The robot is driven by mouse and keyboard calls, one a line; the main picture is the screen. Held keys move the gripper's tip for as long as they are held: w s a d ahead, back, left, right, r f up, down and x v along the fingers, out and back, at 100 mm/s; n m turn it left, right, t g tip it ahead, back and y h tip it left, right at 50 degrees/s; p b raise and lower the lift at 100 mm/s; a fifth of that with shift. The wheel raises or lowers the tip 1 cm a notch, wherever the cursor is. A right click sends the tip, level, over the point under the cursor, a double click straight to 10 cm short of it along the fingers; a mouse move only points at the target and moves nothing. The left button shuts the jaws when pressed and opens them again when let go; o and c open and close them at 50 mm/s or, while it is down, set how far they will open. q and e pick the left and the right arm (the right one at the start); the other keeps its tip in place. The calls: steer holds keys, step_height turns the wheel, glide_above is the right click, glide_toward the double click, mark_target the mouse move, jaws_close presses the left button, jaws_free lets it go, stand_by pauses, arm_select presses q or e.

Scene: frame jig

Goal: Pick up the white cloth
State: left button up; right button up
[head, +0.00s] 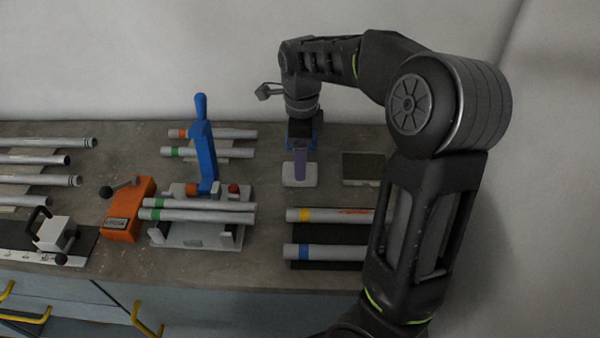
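A small white flat piece (289,180), which looks like the white cloth, lies on the bench below my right gripper (303,148). Blue shows around the gripper's lower end. The fingertips are too small and covered to tell whether they are open or touching the white piece. My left gripper is out of view.
A dark square pad (363,168) lies to the right. Tubes with yellow and blue bands (328,252) lie in front. A jig with a blue lever (207,150), an orange block (128,212) and several more tubes (45,143) fill the left. The wall is close behind.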

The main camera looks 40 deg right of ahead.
steer(key=shift+f, duration=0.1)
step_height(320, 180, down, 5)
steer(key=shift+s+d+p, duration=0.15)
steer(key=shift+p, duration=0.5)
steer(key=shift+c, duration=0.6)
steer(key=c, duration=1.3)
step_height(320, 180, up, 10)
steer(key=shift+r+b, duration=0.1)
steer(key=shift+b, duration=0.55)
